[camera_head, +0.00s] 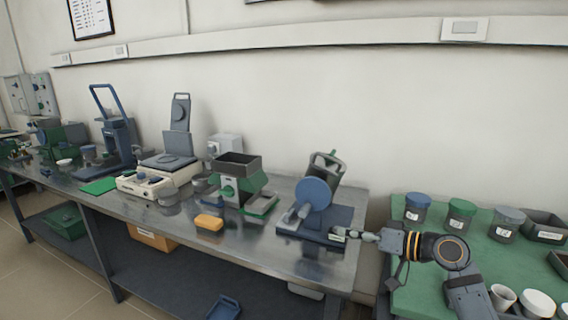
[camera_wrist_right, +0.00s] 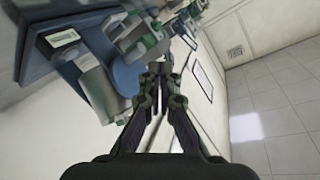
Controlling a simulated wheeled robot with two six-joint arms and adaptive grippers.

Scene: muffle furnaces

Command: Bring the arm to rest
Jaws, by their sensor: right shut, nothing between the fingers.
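My right gripper (camera_head: 355,235) reaches in from the right in the head view, beside the blue machine with a round blue disc (camera_head: 314,194) at the right end of the steel bench. The gripper is shut and empty. In the right wrist view its fingers (camera_wrist_right: 158,82) are together, with the blue base (camera_wrist_right: 38,55) of the machine at upper left. In the head view I cannot tell whether the fingertips touch the machine's base. My left gripper is not in view.
At right, a green-topped table (camera_head: 430,250) holds lidded jars (camera_head: 461,214) and white cups (camera_head: 537,302). Bare bench lies before the machine.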

